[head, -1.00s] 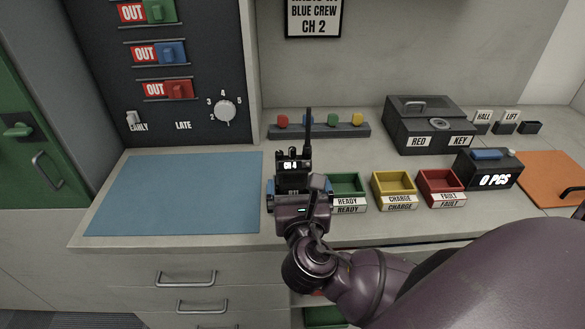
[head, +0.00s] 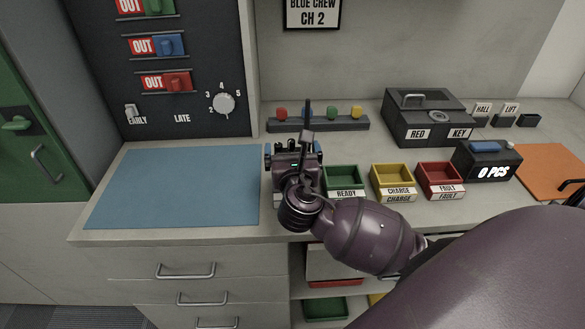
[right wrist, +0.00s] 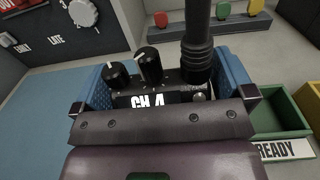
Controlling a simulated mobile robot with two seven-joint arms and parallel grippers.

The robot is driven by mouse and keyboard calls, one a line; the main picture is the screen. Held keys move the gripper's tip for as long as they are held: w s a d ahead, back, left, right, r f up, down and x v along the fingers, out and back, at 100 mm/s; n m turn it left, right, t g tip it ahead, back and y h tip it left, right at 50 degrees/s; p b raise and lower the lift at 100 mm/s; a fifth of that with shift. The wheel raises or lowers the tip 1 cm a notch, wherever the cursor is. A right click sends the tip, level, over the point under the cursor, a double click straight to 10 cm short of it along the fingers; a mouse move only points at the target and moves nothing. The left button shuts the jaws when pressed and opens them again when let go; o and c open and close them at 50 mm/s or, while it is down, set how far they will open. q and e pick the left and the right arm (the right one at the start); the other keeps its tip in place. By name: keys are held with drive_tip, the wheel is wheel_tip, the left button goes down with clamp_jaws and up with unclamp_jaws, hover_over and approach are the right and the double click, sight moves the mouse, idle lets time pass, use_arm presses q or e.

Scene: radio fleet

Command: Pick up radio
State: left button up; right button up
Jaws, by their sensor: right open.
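The radio is black with two knobs, a thick antenna and a "CH 4" label. In the right wrist view the radio (right wrist: 160,92) stands between the blue finger pads of my right gripper (right wrist: 166,82). In the head view only its antenna (head: 307,112) shows clearly; the body is mostly hidden behind my right gripper (head: 293,156). The gripper is open, with one finger on each side of the radio; I cannot tell whether the pads touch it. The radio's lower part is hidden. My left gripper is not in view.
A green READY bin (head: 345,179), yellow CHARGE bin (head: 392,181) and red FAULT bin (head: 439,180) stand close to the right. A rack with coloured pegs (head: 345,124) is behind. A blue mat (head: 175,186) lies clear to the left. A dark key box (head: 425,122) stands back right.

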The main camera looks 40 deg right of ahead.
drive_tip(key=shift+c, duration=0.5)
drive_tip(key=c, duration=1.2)
drive_tip(key=shift+r, duration=0.1)
